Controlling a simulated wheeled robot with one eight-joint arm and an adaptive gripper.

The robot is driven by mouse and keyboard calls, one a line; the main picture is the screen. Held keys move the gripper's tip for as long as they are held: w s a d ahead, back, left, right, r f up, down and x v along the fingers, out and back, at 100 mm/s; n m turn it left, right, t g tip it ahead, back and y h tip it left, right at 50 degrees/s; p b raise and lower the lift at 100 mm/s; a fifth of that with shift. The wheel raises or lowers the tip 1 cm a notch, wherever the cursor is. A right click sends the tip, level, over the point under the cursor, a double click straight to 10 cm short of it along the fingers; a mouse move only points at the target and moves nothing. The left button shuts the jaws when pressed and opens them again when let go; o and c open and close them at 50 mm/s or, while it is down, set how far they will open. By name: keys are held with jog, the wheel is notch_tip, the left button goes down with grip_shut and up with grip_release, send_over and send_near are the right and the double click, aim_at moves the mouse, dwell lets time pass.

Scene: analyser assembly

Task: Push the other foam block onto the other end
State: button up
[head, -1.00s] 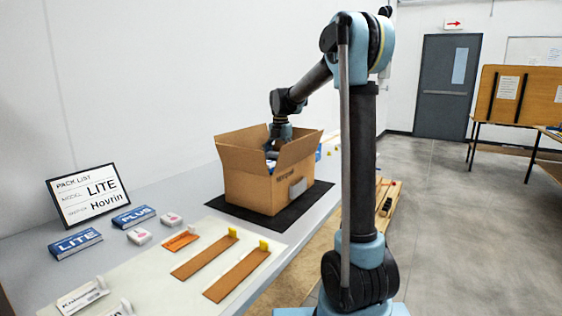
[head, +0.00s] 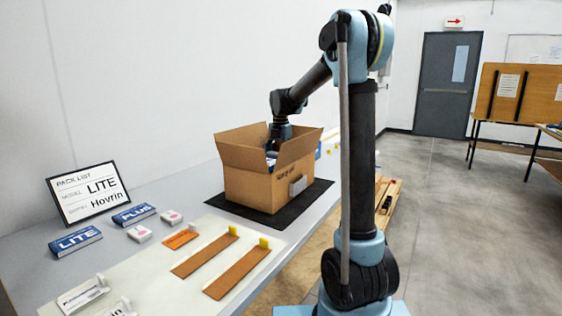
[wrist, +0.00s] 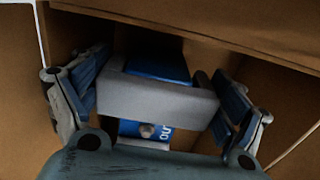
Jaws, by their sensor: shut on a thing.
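A grey foam block (wrist: 160,98) lies across the wrist view, between the two fingers of my gripper (wrist: 160,105), which is shut on it. The block sits against a blue analyser (wrist: 155,58) inside the cardboard box (wrist: 220,22); part of the blue item also shows below the block (wrist: 150,130). How far the block is seated on the end cannot be told. In the head view the open box (head: 250,185) stands on a dark mat, and my gripper is down inside it, mostly hidden by the walls.
The box flaps stand up around my wrist. Left of the box are brown strips (head: 237,273), small white items (head: 139,233), blue LITE (head: 75,242) and PLUS (head: 133,214) boxes and a pack list sign (head: 87,194).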

dwell(0.3)
jog(key=o, duration=0.6)
jog(key=shift+o, duration=0.2)
jog(key=shift+w+r, duration=0.1)
jog(key=shift+r, duration=3.4)
